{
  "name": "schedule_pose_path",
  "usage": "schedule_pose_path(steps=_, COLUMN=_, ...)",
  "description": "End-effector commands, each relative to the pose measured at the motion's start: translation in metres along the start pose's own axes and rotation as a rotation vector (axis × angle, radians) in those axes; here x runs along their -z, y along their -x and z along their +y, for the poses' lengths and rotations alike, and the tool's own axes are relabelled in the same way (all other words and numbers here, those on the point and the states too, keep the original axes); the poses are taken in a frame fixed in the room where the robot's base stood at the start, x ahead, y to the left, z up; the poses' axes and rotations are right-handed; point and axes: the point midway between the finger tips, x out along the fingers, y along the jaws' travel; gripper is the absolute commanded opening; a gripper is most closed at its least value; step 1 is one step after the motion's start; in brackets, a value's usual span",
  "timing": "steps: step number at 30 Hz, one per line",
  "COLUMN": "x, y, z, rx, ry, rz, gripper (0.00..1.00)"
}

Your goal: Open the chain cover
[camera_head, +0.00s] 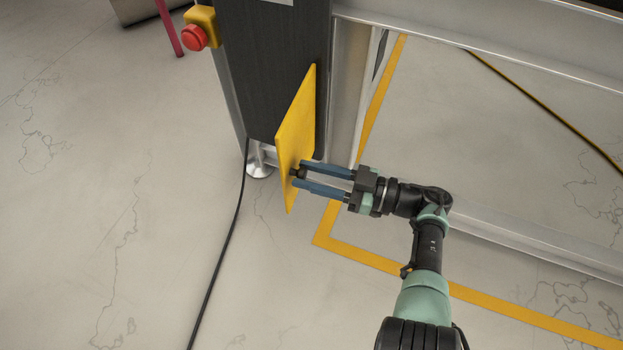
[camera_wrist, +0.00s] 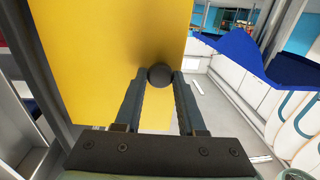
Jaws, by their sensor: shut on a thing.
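The chain cover is a yellow panel (camera_head: 297,125) on the dark end of a metal frame in the head view. It stands out at an angle from the dark face, swung partly open. A small dark round knob (camera_head: 299,173) sits low on the panel. My gripper (camera_head: 299,178) is shut on the knob, one blue finger on each side. In the wrist view the yellow panel (camera_wrist: 105,60) fills the upper left, and the black knob (camera_wrist: 160,75) is between the fingertips of my gripper (camera_wrist: 160,77). The hinge side is not clear.
A red emergency button (camera_head: 194,37) on a yellow box is at the upper left of the frame. A black cable (camera_head: 228,235) runs down across the floor. Metal rails (camera_head: 480,55) extend right, with yellow floor tape (camera_head: 375,258) below. The floor at left is clear.

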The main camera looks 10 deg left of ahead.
Motion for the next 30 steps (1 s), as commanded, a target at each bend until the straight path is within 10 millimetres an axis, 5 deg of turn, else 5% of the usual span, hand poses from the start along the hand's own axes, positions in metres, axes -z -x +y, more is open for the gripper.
schedule_pose_path(steps=13, x=0.0022, y=0.0006, z=0.0019, rx=0.005, ry=0.002, rz=0.0, gripper=0.0)
schedule_pose_path(steps=14, x=0.0022, y=0.0006, z=0.0019, rx=0.005, ry=0.003, rz=0.0, gripper=0.41)
schedule_pose_path(steps=18, x=0.0018, y=0.0005, z=0.0015, rx=0.005, ry=0.002, rz=0.0, gripper=0.66)
schedule_pose_path(steps=30, x=0.0002, y=0.0063, z=0.001, rx=0.006, ry=0.001, rz=-0.001, gripper=0.68)
